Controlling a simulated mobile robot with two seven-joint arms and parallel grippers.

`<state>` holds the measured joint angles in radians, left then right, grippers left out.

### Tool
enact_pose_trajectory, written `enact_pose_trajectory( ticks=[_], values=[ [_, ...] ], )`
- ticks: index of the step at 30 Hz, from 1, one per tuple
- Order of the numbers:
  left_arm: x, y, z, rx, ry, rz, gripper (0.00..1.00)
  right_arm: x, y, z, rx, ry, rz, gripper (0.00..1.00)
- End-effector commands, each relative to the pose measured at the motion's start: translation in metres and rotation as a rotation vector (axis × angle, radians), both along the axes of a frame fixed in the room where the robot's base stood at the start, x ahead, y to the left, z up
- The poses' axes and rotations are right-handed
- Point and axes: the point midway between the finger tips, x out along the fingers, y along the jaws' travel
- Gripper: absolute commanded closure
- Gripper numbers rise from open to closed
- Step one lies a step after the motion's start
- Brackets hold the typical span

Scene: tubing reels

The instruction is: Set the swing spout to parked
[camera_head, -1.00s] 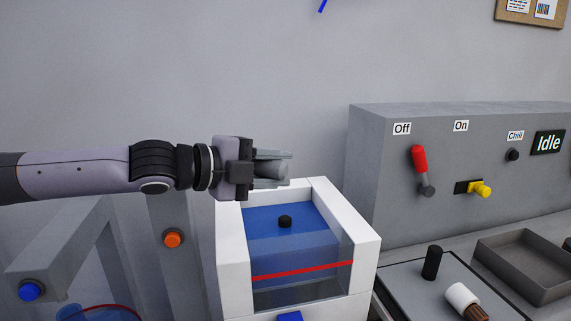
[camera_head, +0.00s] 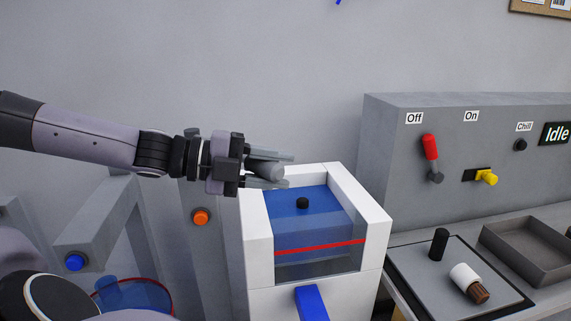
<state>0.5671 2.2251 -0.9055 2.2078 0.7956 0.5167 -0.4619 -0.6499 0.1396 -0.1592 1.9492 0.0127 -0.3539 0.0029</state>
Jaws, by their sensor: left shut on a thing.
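My left gripper (camera_head: 272,171) comes in from the left and is shut on a grey cylindrical piece (camera_head: 264,169), held above the back left of a white housing. The fingers lie above and below the piece; its far end is partly hidden. A blue bar (camera_head: 312,303) sticks out from the front of the white housing (camera_head: 258,240). I cannot tell for sure which part is the swing spout. My right gripper is not in view.
The housing holds a blue-tinted tank (camera_head: 318,222) with a black knob and red line. A grey panel (camera_head: 400,150) with a red lever (camera_head: 430,147) and yellow knob (camera_head: 487,177) stands at right. A grey tray (camera_head: 530,248) and a grey frame with blue and orange buttons flank the housing.

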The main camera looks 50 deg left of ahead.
Motion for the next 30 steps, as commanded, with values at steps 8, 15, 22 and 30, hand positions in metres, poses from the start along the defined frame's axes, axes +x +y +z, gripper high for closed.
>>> enact_pose_trajectory(
  ticks=[8,15,22,30],
  values=[
    [-0.0046,0.0020,0.0009,0.001,-0.003,-0.013,1.00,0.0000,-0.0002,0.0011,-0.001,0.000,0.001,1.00],
    [-0.0048,0.0014,0.0006,0.002,-0.003,-0.014,1.00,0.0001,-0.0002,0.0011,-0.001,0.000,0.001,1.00],
    [-0.0046,0.0015,0.0004,0.002,-0.002,-0.013,0.42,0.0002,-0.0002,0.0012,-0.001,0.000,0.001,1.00],
    [-0.0072,0.0041,0.0009,0.002,-0.002,-0.010,0.42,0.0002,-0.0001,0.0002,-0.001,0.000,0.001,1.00]
  ],
)
